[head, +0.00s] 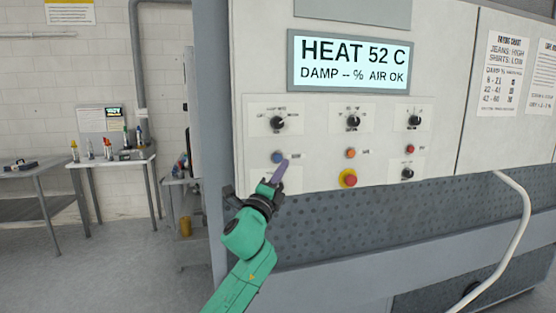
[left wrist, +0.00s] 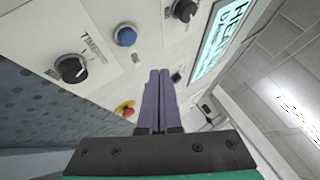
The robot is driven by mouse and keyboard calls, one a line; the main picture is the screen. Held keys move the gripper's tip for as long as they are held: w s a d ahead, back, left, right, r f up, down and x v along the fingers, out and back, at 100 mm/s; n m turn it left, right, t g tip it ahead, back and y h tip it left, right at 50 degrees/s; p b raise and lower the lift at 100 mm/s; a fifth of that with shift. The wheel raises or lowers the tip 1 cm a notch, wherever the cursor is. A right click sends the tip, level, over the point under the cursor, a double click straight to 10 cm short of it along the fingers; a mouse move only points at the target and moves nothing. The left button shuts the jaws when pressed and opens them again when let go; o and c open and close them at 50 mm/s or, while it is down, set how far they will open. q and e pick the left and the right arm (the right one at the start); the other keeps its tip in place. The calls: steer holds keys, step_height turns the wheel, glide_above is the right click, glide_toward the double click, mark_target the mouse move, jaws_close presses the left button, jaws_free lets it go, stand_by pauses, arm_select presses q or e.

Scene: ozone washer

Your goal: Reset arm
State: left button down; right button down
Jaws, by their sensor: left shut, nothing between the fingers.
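My left arm reaches up from the bottom of the head view, and my left gripper (head: 282,168) is in front of the washer's control panel (head: 330,180). Its purple fingers are shut with nothing between them, as the left wrist view (left wrist: 158,90) also shows. In the head view the fingertips are close beside the blue button (head: 277,157). In the left wrist view the blue button (left wrist: 126,36) stands clear of the fingers, up and to the left. Whether the tips touch the panel, I cannot tell. My right gripper is not in view.
The display (head: 348,63) reads HEAT 52 C, DAMP -- % and AIR OK. The panel has several black knobs (head: 353,121), an orange button (head: 350,153) and a red stop button (head: 347,179). A white hose (head: 512,235) hangs at right. Tables (head: 118,160) stand at left, with open floor before them.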

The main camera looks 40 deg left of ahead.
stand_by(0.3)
arm_select(q)
steer(key=w+a+f+n+g, duration=0.1)
steer(key=w+f+n+g, duration=0.15)
steer(key=f, duration=0.95)
steer(key=w+a+f+n+g, duration=0.1)
steer(key=w+f+n+g, duration=0.15)
steer(key=f, duration=1.05)
steer(key=s+d+f+n+g+h, duration=0.1)
steer(key=s+d+f+n+g, duration=0.3)
steer(key=f, duration=0.8)
steer(key=s+f+m+g+h, duration=0.1)
steer(key=s+f, duration=0.4)
steer(key=f, duration=0.7)
steer(key=s+d+f+n+g+h, duration=0.1)
steer(key=s+d+f+n+g, duration=0.3)
steer(key=f, duration=0.8)
steer(key=s+d+f+n+g+h, duration=0.1)
steer(key=s+d+f+g, duration=0.1)
steer(key=s+f, duration=0.5)
steer(key=s+d+f+n+g+h, duration=0.1)
steer(key=s+d+f, duration=0.4)
steer(key=s, duration=1.2)
steer(key=s+d+f+n+g+h, duration=0.1)
steer(key=s+d+f+g, duration=0.3)
steer(key=s+f, duration=0.5)
steer(key=s+n, duration=0.1)
steer(key=s, duration=0.2)
steer(key=shift+s, duration=0.25)
